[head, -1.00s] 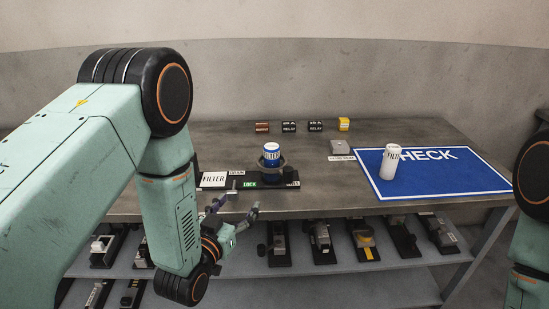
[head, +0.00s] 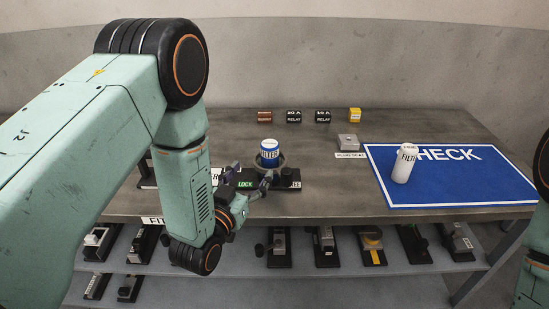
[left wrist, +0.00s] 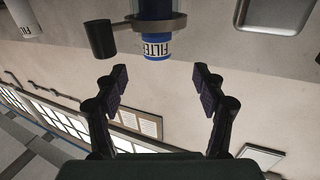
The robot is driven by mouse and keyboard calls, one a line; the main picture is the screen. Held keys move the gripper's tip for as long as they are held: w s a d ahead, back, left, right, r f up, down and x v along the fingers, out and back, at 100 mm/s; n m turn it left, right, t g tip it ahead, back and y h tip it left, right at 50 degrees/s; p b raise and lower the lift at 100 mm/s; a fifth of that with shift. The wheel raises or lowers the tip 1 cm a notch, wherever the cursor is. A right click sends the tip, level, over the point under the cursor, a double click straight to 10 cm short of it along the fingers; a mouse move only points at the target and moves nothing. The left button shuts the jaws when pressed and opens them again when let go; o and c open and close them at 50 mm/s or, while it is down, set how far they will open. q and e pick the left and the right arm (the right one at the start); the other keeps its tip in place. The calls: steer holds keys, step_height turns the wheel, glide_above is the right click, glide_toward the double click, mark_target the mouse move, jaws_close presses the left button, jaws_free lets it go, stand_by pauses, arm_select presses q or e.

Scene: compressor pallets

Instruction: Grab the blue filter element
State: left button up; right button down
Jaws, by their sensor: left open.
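The blue filter element (head: 269,153), blue with a white label band, stands upright in a dark ring holder (head: 284,163) on the bench. It also shows at the top middle of the left wrist view (left wrist: 157,50), inside the ring. My left gripper (head: 252,178) is open and empty, just in front of the holder and apart from the filter. In the left wrist view its two fingers (left wrist: 160,85) are spread on either side below the filter. The holder's base is partly hidden by the gripper. My right gripper is out of view.
A white filter (head: 405,163) stands on the blue CHECK mat (head: 480,183) at the right. A grey block (head: 348,142) and several small relay blocks (head: 294,116) sit behind. A dark knob (left wrist: 101,39) is beside the ring. The lower shelf (head: 340,280) holds several parts.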

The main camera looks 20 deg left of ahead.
mark_target(266, 153)
arm_select(q)
steer(key=w, duration=0.5)
steer(key=shift+w+d, duration=0.1)
steer(key=shift+w, duration=0.1)
steer(key=shift+w+d, duration=0.35)
steer(key=shift+w, duration=0.35)
steer(key=w, duration=0.3)
steer(key=shift+w+d+r+b, duration=0.2)
steer(key=shift+w+d+b, duration=0.1)
steer(key=shift+b, duration=0.1)
steer(key=shift+w+f, duration=0.15)
steer(key=shift+w, duration=0.15)
steer(key=shift+s+r, duration=0.25)
steer(key=shift+s, duration=0.1)
steer(key=shift+c, duration=1.4)
steer(key=shift+w+f, duration=0.2)
steer(key=shift+w, duration=0.05)
steer(key=c, duration=0.4)
steer(key=shift+s+r, duration=0.15)
steer(key=c, duration=0.6)
